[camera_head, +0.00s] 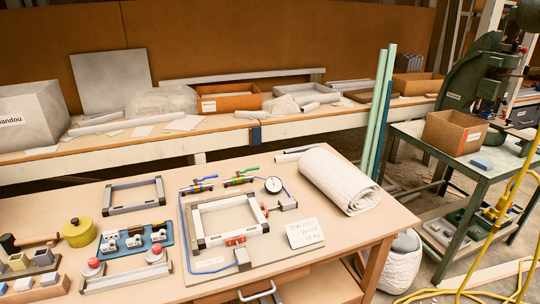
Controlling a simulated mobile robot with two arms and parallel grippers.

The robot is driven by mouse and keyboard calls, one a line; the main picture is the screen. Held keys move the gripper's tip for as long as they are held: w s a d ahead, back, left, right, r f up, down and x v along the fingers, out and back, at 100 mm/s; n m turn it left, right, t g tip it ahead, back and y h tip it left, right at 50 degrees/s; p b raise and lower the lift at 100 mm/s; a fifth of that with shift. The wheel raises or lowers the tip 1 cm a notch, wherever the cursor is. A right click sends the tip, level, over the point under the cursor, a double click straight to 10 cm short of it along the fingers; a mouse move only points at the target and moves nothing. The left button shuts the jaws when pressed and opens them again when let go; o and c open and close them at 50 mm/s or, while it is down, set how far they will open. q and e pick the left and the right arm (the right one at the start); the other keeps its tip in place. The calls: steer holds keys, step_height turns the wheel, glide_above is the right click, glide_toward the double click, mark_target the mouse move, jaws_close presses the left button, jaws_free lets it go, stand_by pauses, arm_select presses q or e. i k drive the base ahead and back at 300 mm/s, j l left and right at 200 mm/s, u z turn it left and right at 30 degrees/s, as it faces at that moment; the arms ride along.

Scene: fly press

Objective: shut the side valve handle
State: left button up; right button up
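A board (290,262) on the near table carries a square grey frame (197,221), a round white gauge (273,185) and blue tubing. At its back edge are two small valves with lever handles. One has a blue handle (206,179); the other has a green handle (248,170). Both handles stick out to the right and slightly up. I cannot tell which is the side valve, or whether either is open or shut. Red fittings (235,240) sit at the frame's lower right. Neither of my grippers is in view.
A rolled white mat (340,180) lies right of the board, near a written card (304,233). A green press (470,75) and yellow tubing (500,215) stand at right.

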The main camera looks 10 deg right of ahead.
mark_target(256, 168)
steer(key=i+z, duration=0.15)
steer(key=i, duration=0.3)
steer(key=i+l+u, duration=0.1)
steer(key=u, duration=0.35)
steer(key=i+l+u, duration=0.1)
steer(key=l+u, duration=0.2)
steer(key=u, duration=0.15)
